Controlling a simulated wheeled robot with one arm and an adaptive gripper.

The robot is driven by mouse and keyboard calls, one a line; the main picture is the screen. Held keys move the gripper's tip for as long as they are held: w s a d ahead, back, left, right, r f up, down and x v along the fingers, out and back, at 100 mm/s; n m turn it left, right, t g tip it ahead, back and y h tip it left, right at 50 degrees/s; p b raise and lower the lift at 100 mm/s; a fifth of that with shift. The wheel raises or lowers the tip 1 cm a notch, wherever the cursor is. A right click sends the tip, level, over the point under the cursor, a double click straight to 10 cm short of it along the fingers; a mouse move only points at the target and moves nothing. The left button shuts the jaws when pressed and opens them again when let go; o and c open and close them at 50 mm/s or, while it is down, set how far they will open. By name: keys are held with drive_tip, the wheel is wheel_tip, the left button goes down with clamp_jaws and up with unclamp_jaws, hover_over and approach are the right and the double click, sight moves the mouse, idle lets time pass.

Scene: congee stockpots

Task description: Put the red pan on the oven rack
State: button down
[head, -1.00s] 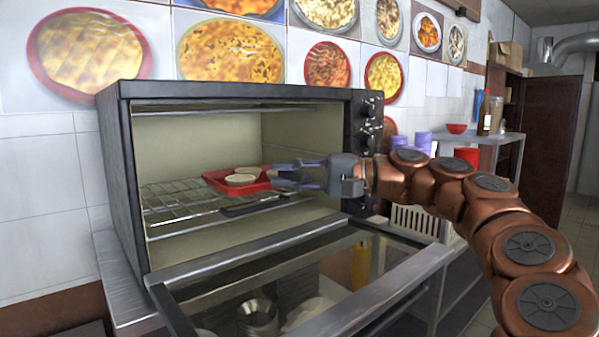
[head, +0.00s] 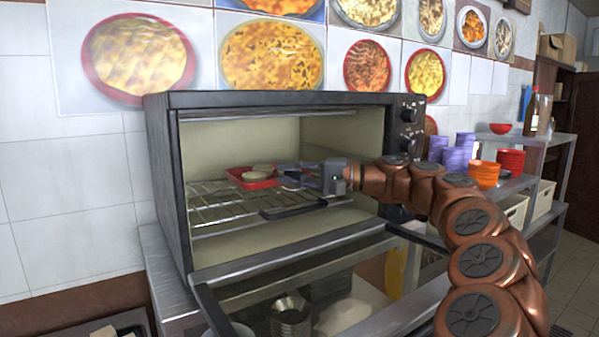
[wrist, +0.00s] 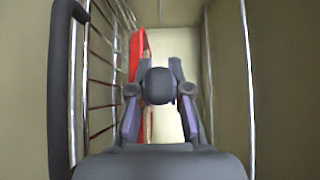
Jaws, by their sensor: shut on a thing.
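The red pan (head: 252,180) is inside the open oven, over the wire oven rack (head: 215,205), with round pale pieces in it. My gripper (head: 294,174) reaches in from the right and is shut on the pan's right side. In the wrist view my gripper (wrist: 160,100) largely covers the pan, and a red strip of the pan (wrist: 136,55) shows beyond the fingers. The rack bars (wrist: 100,75) run along the left of that view. I cannot tell whether the pan touches the rack.
The oven door (head: 310,285) is folded down in front. The oven's right wall and control panel (head: 408,125) stand close to my arm. A dark bar (head: 300,208) lies along the rack's front. Purple stacks (head: 455,155) and orange bowls (head: 484,174) stand on a shelf at right.

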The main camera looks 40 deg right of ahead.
drive_tip(key=w, duration=0.2)
drive_tip(key=w+p, duration=0.1)
drive_tip(key=w, duration=0.1)
drive_tip(key=shift+w+d+f, duration=0.1)
drive_tip(key=shift+d+f, duration=0.05)
drive_tip(key=shift+w+f, duration=0.15)
drive_tip(key=shift+f, duration=0.2)
drive_tip(key=shift+f+b, duration=0.45)
drive_tip(key=shift+f, duration=0.3)
drive_tip(key=c, duration=1)
unclamp_jaws()
drive_tip(key=shift+c, duration=0.2)
